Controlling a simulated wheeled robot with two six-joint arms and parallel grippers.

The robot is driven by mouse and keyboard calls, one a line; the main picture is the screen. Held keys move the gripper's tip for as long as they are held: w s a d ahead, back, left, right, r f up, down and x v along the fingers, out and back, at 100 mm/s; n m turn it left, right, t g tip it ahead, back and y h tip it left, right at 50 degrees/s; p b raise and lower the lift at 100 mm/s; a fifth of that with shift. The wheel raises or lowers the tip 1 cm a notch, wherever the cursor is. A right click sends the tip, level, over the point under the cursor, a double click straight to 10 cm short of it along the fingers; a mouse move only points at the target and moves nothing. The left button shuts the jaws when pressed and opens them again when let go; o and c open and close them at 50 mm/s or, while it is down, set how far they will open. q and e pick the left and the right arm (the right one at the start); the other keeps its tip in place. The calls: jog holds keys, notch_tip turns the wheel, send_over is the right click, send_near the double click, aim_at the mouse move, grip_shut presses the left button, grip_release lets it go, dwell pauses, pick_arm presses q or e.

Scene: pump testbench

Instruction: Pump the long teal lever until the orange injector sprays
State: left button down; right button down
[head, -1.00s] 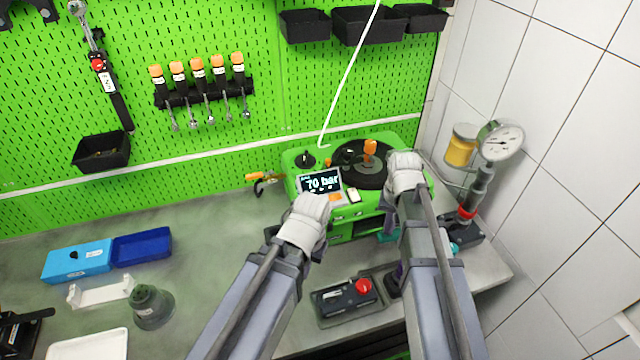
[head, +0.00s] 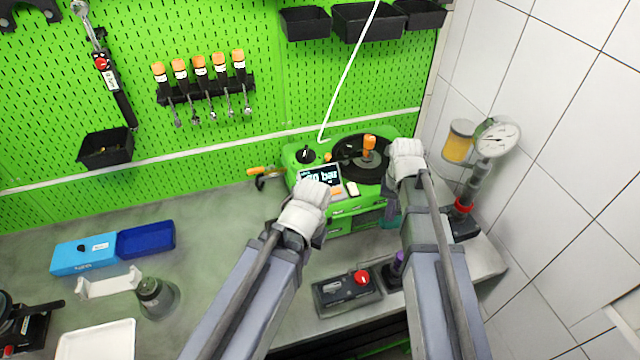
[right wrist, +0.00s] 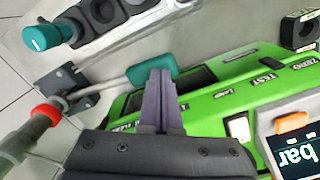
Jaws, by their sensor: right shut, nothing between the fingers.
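The long teal lever shows in the right wrist view as a teal grip (right wrist: 152,71) on a thin grey rod running left to the gauge pump. In the head view a small teal part (head: 391,221) shows beside my right arm. My right gripper (right wrist: 163,73) is shut and empty, its fingertips close beside the teal grip; contact cannot be told. In the head view its white wrist (head: 406,160) hides the fingers. The orange injector (head: 369,143) stands upright on the black disc of the green tester; no spray is visible. My left gripper (head: 308,203) is before the tester, fingers hidden.
The green tester (head: 352,212) has a display (head: 320,176), whose reading is partly unclear, ending in "bar". The pump's round gauge (head: 497,137) stands by the tiled wall. A black box with a red button (head: 361,277) lies in front.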

aim_at(385, 227)
jog(key=shift+s+a+f+b, duration=0.1)
jog(key=shift+a+f+b, duration=0.1)
jog(key=shift+f+b, duration=1.35)
jog(key=shift+s+a+f+b, duration=0.1)
jog(key=shift+a+f+b, duration=0.05)
jog(key=shift+f+b, duration=1.4)
jog(key=shift+w, duration=0.1)
jog(key=shift+r, duration=0.1)
jog(key=r+p, duration=0.6)
jog(key=shift+w+d+r+p, duration=0.1)
jog(key=shift+d+r+p, duration=0.1)
jog(key=shift+d+p, duration=0.15)
jog(key=shift+f, duration=0.2)
